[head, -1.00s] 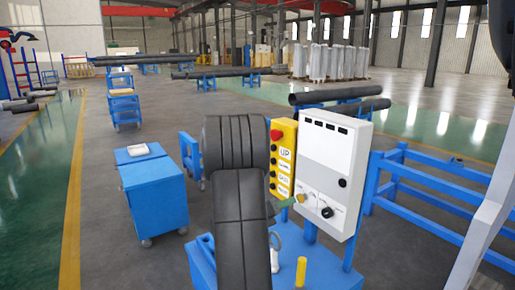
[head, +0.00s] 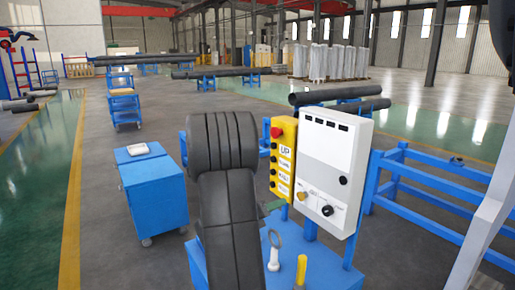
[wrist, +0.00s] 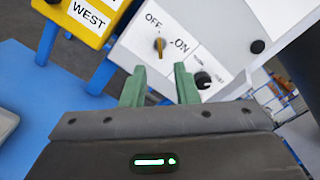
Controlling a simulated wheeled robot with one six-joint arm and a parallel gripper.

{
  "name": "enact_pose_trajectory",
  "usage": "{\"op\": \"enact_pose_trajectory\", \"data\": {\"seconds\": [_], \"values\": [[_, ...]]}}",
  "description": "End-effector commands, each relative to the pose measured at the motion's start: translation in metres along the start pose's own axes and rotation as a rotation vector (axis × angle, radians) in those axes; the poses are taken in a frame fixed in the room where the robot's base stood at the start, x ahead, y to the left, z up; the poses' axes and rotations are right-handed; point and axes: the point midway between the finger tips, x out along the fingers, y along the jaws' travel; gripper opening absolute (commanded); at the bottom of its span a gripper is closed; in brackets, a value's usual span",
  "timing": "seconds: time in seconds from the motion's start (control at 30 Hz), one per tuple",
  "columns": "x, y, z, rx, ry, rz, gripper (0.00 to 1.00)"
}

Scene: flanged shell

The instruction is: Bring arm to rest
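My gripper (wrist: 160,72) shows two green fingers standing apart with nothing between them in the wrist view. The fingers point toward the white control box (wrist: 210,55) and appear short of its yellow knob (wrist: 160,44), labelled OFF and ON. In the head view, my black arm hides most of the gripper; only a bit of green finger (head: 273,206) shows, left of and below the white box (head: 328,165). The yellow knob (head: 303,195) and a black knob (head: 327,210) are on the box's lower face. I cannot tell which label the yellow knob points to.
A yellow button box (head: 283,160) with a red button stands left of the white box. A blue platform (head: 325,272) carries a yellow post (head: 301,270) and a ring-topped part (head: 274,250). Blue carts (head: 158,195) and blue racks (head: 430,185) flank it.

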Motion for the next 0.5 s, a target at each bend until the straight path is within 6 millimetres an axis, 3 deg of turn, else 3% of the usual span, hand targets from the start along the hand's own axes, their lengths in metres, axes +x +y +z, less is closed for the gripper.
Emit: {"op": "enact_pose_trajectory", "data": {"seconds": [0.5], "values": [[0.088, 0.000, -0.002, 0.014, 0.002, -0.001, 0.27]]}}
